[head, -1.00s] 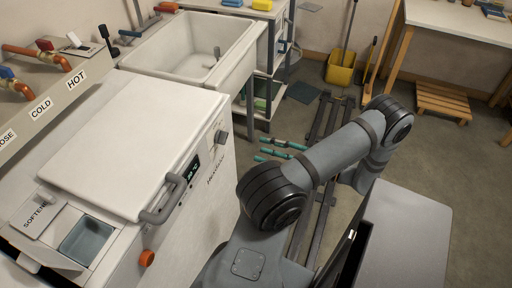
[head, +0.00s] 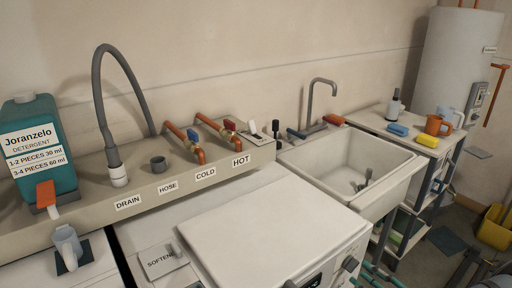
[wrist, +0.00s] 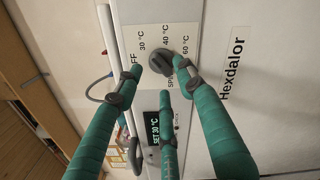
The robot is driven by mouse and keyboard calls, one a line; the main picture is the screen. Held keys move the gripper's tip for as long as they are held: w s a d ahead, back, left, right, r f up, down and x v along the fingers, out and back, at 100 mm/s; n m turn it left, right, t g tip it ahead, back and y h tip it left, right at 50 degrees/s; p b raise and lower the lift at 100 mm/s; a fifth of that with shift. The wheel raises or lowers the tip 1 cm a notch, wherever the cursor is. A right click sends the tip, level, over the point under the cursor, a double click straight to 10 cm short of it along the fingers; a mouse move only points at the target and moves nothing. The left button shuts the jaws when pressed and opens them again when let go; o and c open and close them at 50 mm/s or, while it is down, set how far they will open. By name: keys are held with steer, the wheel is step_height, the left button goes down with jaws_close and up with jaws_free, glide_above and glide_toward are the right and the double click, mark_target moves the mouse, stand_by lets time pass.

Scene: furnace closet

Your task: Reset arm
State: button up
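My gripper (wrist: 165,75) has teal fingers with grey joints. In the wrist view its fingertips are spread apart, with no object clearly held between them. They point toward a dark dial knob (wrist: 161,62) on a white panel marked OFF, 30, 40 and 60 °C. The panel's display (wrist: 160,128) reads SET 30 °C. I cannot tell the exact gap between fingertips and knob. In the head view, teal finger parts (head: 376,277) show at the bottom edge, in front of the white washer (head: 270,225); most of the arm is out of frame.
A white sink (head: 350,165) stands right of the washer. A shelf unit (head: 400,140) carries mugs and sponges. A teal detergent jug (head: 38,145) stands on the ledge at left, near a grey hose (head: 100,100). A yellow bucket (head: 496,228) is at far right.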

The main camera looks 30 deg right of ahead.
mark_target(351, 265)
steer(key=w, duration=0.2)
steer(key=shift+w+a, duration=0.25)
steer(key=shift+w, duration=0.1)
steer(key=shift+n, duration=0.3)
steer(key=shift+s, duration=0.1)
